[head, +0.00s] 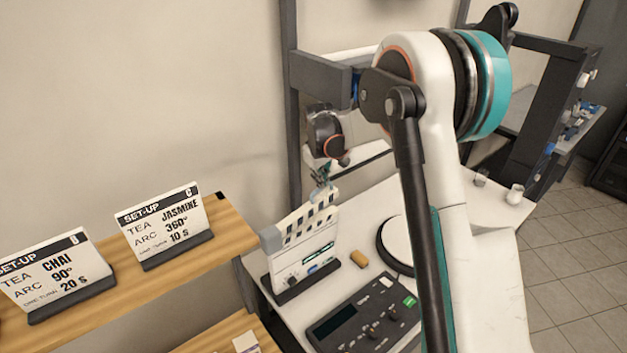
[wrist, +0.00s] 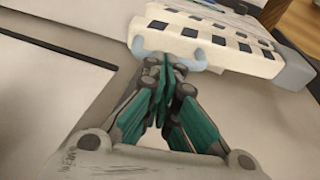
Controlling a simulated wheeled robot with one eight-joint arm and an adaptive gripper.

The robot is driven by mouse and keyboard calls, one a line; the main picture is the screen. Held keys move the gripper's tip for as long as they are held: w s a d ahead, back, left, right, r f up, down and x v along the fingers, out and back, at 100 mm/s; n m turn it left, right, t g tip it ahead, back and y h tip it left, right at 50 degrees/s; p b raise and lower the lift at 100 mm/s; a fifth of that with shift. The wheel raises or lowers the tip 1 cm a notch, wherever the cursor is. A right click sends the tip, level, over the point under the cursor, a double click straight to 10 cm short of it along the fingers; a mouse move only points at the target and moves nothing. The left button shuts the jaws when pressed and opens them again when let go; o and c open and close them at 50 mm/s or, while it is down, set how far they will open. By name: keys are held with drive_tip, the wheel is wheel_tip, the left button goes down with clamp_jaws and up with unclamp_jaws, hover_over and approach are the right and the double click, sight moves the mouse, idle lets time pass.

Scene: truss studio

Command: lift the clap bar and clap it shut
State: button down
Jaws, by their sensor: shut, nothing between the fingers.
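The clapperboard (head: 284,262) stands upright in a dark base on the white table in the head view. Its clap bar (head: 308,214), with black and white marks, runs along its top, with a grey block at the left end. In the wrist view the clap bar (wrist: 205,38) crosses the top, with a pale blue tab and the grey block (wrist: 292,68) at the right. The bar looks down or nearly down; any small gap is unclear. My gripper (head: 320,178) is just above the bar's right end. In the wrist view its fingertips (wrist: 166,66) are together, empty, close to the bar's edge.
A dark control console (head: 350,318), a small tan block (head: 359,258) and a round white disc (head: 391,246) are on the table beside the clapperboard. Small cups (head: 515,195) stand at the far right. A wooden shelf (head: 160,278) with set-up cards is at left.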

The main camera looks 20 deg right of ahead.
sight(326, 191)
drive_tip(key=shift+g+y, duration=0.3)
drive_tip(key=shift+y, duration=0.3)
drive_tip(key=f, duration=0.1)
drive_tip(key=d+f+b, duration=0.1)
drive_tip(key=f+b, duration=0.1)
drive_tip(key=shift+w+d+f, duration=0.3)
drive_tip(key=shift+w+d, duration=0.05)
drive_tip(key=shift+w, duration=0.05)
drive_tip(key=shift+w+d+f+b, duration=0.1)
drive_tip(key=shift+d+f+b, duration=0.2)
drive_tip(key=shift+f+b, duration=0.35)
drive_tip(key=shift+r, duration=0.1)
